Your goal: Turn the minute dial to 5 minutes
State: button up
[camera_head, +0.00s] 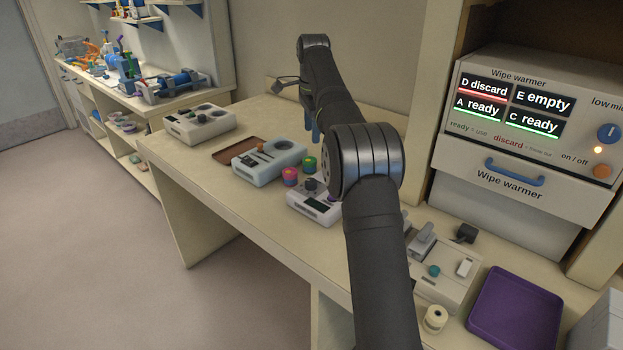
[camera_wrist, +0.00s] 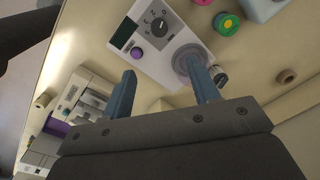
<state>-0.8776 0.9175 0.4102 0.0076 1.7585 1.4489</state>
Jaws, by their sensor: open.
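A white box (camera_wrist: 172,48) on the bench carries a small dark dial (camera_wrist: 157,24) with marks around it, too small to read for certain. I cannot tell for sure that this is the minute dial. A purple knob (camera_wrist: 136,53) and a dark display strip (camera_wrist: 124,33) are beside it. In the head view the white box (camera_head: 310,206) is partly hidden behind my arm. My gripper (camera_wrist: 161,87) is open and empty, its blue fingers apart. The right finger overlaps a round grey part of the box in the wrist view. In the head view my gripper (camera_head: 312,130) shows above the bench.
Pink-red and green round pieces (camera_head: 290,177) stand beside a pale blue device (camera_head: 268,163). A brown tray (camera_head: 237,151) and another control box (camera_head: 200,123) are farther left. A purple tray (camera_head: 515,308) and the wipe warmer (camera_head: 535,130) are on the right.

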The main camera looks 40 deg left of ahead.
aim_at(311, 181)
jog(key=f, duration=1.7)
jog(key=shift+w+a+f, duration=0.2)
jog(key=shift+a+f, duration=0.05)
jog(key=shift+a, duration=0.1)
jog(key=c, duration=1)
jog(key=shift+o, duration=0.2)
